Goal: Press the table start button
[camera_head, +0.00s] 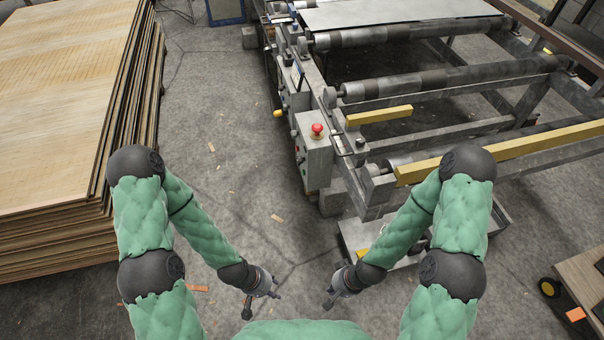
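A grey control box (314,152) stands at the near left corner of the roller table (378,178). A red mushroom button (317,129) sits on top of it. Small coloured buttons, a green one (298,149) among them, are on its left side face; their labels are too small to read. My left gripper (262,304) is low over the floor, in front and to the left of the box, with its fingers apart and empty. My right gripper (331,298) is in front of the box, well apart from it; its finger gap is unclear.
A tall stack of veneer sheets (60,75) stands at the left. Yellow bars (380,115) and rollers (405,38) belong to the table. A low wheeled cart (585,283) is at the right. The concrete floor between stack and table is free except for scraps.

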